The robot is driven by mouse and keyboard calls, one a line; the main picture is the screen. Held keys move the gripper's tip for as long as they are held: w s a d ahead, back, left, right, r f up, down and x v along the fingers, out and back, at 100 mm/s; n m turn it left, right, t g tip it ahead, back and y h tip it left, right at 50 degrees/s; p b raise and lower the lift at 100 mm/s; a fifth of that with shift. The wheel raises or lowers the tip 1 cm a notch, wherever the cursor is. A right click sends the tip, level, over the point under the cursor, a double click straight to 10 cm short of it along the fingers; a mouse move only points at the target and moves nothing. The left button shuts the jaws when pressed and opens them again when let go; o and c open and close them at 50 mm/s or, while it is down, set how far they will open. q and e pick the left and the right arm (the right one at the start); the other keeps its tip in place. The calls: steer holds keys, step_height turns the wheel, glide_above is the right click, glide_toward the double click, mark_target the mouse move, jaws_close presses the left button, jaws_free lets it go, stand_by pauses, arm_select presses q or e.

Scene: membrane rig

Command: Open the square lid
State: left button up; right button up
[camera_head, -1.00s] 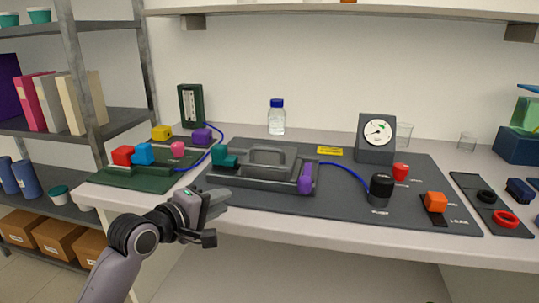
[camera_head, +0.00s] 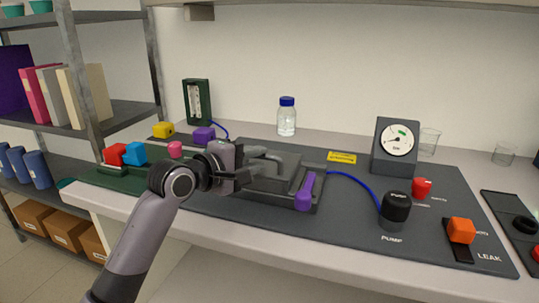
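The square lid (camera_head: 290,160) is a dark grey cover with a raised handle. It sits on a dark grey square chamber (camera_head: 270,199) at the middle of the bench and looks closed. A purple latch-like lever (camera_head: 305,192) stands at the chamber's front right corner. My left gripper (camera_head: 252,167) is over the left part of the chamber, beside the lid's handle. Its fingers look apart with nothing clearly between them; contact with the handle cannot be told. The gripper hides the chamber's left side. My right gripper is out of view.
A black pump knob (camera_head: 396,207), red knob (camera_head: 421,188), orange leak block (camera_head: 461,231) and dial gauge (camera_head: 396,146) stand to the right. A blue tube (camera_head: 357,183) runs from the chamber. A green tray (camera_head: 105,177) with coloured blocks lies left. A bottle (camera_head: 287,118) stands behind.

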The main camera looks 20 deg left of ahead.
arm_select(q)
steer(key=shift+x, duration=2.25)
jaws_close()
